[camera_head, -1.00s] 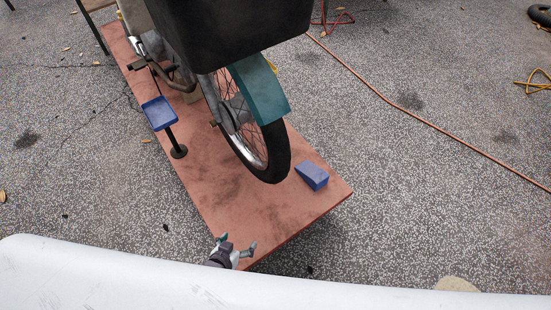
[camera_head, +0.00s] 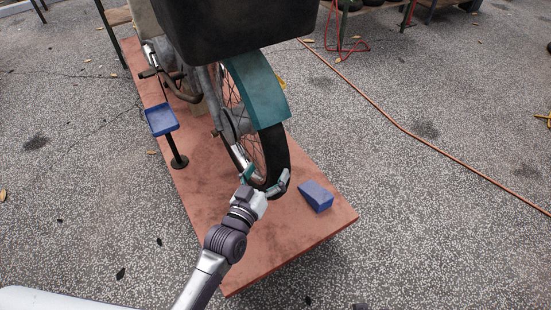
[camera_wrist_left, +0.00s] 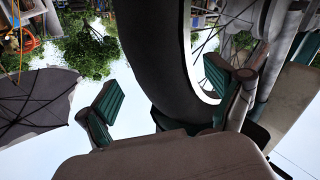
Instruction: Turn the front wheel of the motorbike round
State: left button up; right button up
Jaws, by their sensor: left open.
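The motorbike's front wheel (camera_head: 278,150), with a black tyre, spokes and a teal mudguard (camera_head: 256,88), stands over a reddish platform (camera_head: 220,235). My left gripper (camera_head: 266,181) is open at the lower front of the tyre, with one finger on each side of it in the head view. In the left wrist view the tyre (camera_wrist_left: 160,55) passes between the two green-padded fingers (camera_wrist_left: 165,98), with a gap on the left side. Whether the right-hand finger touches the wheel I cannot tell. My right gripper is not in view.
A blue wedge block (camera_head: 316,196) lies on the platform right of the wheel. A blue tray on a black stand (camera_head: 162,121) is to the left. A black box (camera_head: 232,30) overhangs the wheel. An orange hose (camera_head: 400,127) runs along the open ground at right.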

aim_at(275, 158)
pick_arm(q)
jog(key=x, duration=0.5)
jog(key=shift+w+b, duration=0.15)
jog(key=shift+b, duration=0.15)
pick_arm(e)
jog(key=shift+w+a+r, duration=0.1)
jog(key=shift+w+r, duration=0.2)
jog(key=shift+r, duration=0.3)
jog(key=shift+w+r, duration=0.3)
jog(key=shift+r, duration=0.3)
pick_arm(q)
jog(key=c, duration=1.6)
jog(key=shift+f, duration=0.1)
jog(key=shift+c, duration=0.2)
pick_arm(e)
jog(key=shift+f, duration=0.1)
